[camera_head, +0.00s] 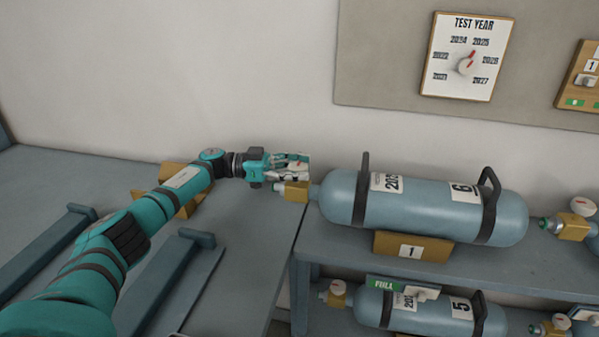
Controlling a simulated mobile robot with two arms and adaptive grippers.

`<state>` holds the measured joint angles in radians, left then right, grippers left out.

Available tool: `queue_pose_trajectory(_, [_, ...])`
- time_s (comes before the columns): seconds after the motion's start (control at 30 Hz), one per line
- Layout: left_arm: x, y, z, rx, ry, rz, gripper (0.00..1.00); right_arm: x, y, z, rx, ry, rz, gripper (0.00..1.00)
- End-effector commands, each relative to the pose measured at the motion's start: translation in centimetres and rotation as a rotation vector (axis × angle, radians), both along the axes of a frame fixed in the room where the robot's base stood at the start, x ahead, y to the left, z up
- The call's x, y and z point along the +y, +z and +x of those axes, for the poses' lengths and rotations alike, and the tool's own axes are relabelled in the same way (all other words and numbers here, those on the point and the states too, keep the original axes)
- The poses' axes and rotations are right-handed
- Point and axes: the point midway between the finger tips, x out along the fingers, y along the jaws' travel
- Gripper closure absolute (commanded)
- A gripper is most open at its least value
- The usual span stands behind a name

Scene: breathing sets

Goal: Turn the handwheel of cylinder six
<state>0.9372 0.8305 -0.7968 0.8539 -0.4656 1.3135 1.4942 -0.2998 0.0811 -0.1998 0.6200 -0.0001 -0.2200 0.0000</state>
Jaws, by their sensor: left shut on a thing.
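Cylinder six (425,211) is a blue-grey cylinder lying on its side on the upper shelf, with a white "6" label and two dark straps. Its brass valve (294,191) points left, past the shelf end. The handwheel (302,159), pale with a red mark, sits above the valve and is partly hidden by my fingers. My left gripper (297,168) reaches in from the left and is shut on the handwheel. My right gripper is not in view.
Cylinder five (425,310) lies on the lower shelf with a green "FULL" tag (386,284). Another brass valve (570,225) shows at the right edge. A blue-grey bench (235,262) with raised rails lies under my left arm. A "TEST YEAR" dial board (467,57) hangs on the wall.

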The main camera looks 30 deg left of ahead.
Motion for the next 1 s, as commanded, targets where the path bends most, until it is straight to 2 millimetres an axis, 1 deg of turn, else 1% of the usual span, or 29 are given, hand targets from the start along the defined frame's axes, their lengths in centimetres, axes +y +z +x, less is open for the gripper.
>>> queue_pose_trajectory(0.03, [0.0,-0.4,-0.1,0.006,-0.001,0.005,0.89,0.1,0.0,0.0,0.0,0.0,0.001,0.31])
queue_pose_trajectory(0.23, [0.0,-0.4,-0.1,0.007,-0.001,0.006,0.89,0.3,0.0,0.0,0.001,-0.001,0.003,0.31])
queue_pose_trajectory(0.27, [0.0,-0.4,-0.1,0.007,-0.001,0.006,0.55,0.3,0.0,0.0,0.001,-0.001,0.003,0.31])
queue_pose_trajectory(0.4, [0.0,-0.3,-0.1,0.005,-0.001,0.004,0.37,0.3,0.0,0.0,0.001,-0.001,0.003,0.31])
queue_pose_trajectory(0.47, [0.0,-0.3,-0.1,0.004,-0.001,0.004,0.31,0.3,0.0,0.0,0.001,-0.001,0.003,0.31])
queue_pose_trajectory(0.77, [0.2,-0.1,-0.1,0.002,0.0,0.001,0.31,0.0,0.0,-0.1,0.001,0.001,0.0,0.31])
queue_pose_trajectory(0.87, [1.1,-0.1,-0.4,0.002,0.001,0.002,0.31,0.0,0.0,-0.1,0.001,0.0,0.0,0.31])
queue_pose_trajectory(1.0, [3.6,-0.1,-1.4,0.003,0.005,0.002,0.31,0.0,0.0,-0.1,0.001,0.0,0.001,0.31])
